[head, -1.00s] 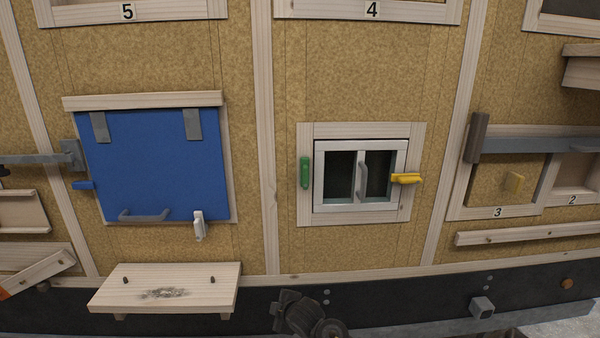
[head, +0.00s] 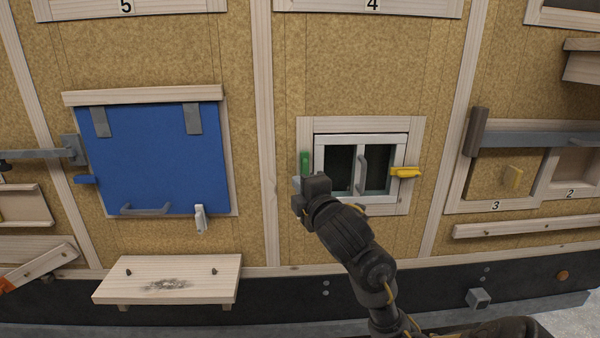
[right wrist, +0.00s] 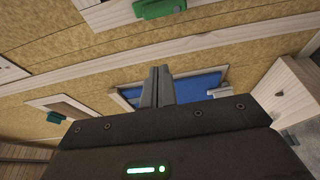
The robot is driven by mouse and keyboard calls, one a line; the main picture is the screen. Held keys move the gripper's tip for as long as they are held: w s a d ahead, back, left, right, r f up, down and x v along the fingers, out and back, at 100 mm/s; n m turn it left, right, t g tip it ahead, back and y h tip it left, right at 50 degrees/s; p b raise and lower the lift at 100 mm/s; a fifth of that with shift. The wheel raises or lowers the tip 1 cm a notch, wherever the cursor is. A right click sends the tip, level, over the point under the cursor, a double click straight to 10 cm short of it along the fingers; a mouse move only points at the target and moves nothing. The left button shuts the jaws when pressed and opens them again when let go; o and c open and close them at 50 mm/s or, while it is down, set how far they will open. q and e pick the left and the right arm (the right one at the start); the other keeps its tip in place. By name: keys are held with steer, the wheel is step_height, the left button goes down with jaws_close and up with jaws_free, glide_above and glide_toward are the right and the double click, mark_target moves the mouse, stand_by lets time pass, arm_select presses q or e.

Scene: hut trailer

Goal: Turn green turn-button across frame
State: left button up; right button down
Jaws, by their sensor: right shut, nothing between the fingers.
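The green turn-button (head: 305,161) stands upright on the left side of the wooden frame (head: 418,150) around a small white window (head: 360,139). Its lower end is hidden behind my right gripper (head: 297,184), which is at the frame's lower left, just below the button. In the right wrist view the green turn-button (right wrist: 160,8) is at the top edge, beyond the shut, empty fingers (right wrist: 157,84). Whether the fingers touch the button cannot be told. My left gripper is not in view.
A yellow turn-button (head: 405,172) lies level at the window's right edge. The window has a grey handle (head: 361,172). A blue hatch (head: 155,155) with a white turn-button (head: 200,218) is to the left, above a wooden shelf (head: 165,278).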

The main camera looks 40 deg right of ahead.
mark_target(305, 168)
steer(key=b+x, duration=0.2)
steer(key=x, duration=0.3)
steer(key=b+x, duration=0.2)
steer(key=x, duration=0.3)
steer(key=shift+w+r, duration=0.1)
steer(key=shift+r, duration=0.1)
steer(key=s+d+p, duration=0.2)
steer(key=p, duration=0.1)
steer(key=shift+d, duration=0.2)
steer(key=shift+s+d+f+p, duration=0.1)
steer(key=shift+s+d+p, duration=0.15)
steer(key=shift+p, duration=0.2)
steer(key=shift+d+f, duration=0.1)
steer(key=shift+f, duration=0.05)
steer(key=shift+s+d, duration=0.1)
